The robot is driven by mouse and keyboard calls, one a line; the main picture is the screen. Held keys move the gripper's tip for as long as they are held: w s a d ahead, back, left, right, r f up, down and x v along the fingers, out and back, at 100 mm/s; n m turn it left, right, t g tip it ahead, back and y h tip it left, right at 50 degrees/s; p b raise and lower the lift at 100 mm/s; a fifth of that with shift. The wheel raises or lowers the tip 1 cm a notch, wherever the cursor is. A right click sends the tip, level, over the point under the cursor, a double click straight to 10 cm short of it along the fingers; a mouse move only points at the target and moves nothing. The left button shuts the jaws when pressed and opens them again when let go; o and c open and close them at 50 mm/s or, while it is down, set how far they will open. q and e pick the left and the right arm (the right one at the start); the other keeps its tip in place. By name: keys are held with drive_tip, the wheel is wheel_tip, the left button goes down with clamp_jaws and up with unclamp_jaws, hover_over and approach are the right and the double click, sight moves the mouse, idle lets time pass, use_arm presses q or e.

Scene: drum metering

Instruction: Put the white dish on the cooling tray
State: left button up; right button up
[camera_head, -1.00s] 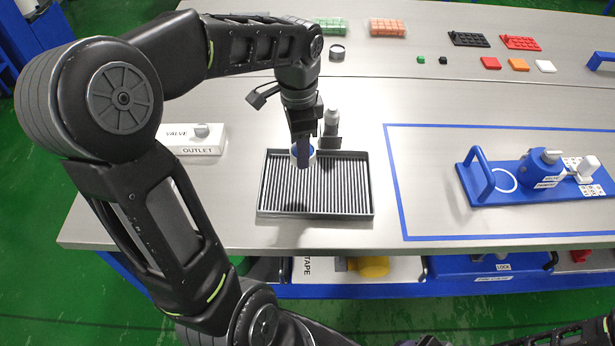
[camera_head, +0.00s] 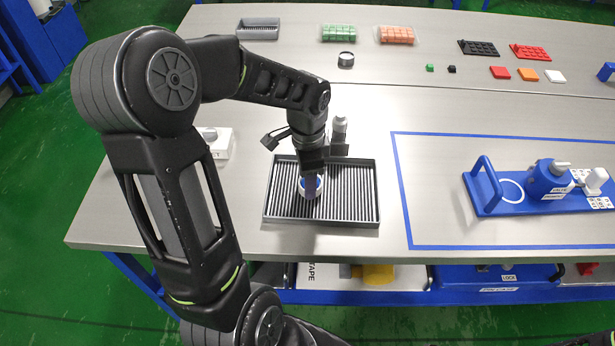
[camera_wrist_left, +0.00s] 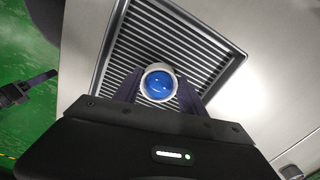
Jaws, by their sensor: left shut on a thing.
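The cooling tray (camera_head: 350,216) is a dark-rimmed tray with a ribbed grey bed, near the front edge of the table. The small white dish (camera_head: 301,188), with blue inside, is over the left half of the tray. In the left wrist view the dish (camera_wrist_left: 144,93) shows as a white ring around a blue face, between my fingers. My left gripper (camera_head: 310,190) points down and is shut on the dish. I cannot tell whether the dish touches the ribs.
A grey bottle-like item (camera_head: 340,130) stands just behind the tray. A blue fixture (camera_head: 540,187) sits to the right inside a blue outlined area. A white valve box (camera_head: 219,145) is left of the tray, partly behind my arm. Coloured small parts lie at the back.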

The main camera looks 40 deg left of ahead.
use_arm(q)
drive_tip(key=shift+f, duration=0.2)
drive_tip(key=o, duration=1.4)
drive_tip(key=shift+r, duration=0.1)
drive_tip(key=shift+c, duration=0.2)
wheel_tip(320, 180, up, 12)
drive_tip(key=shift+r, duration=0.2)
drive_tip(key=shift+s+f, duration=0.1)
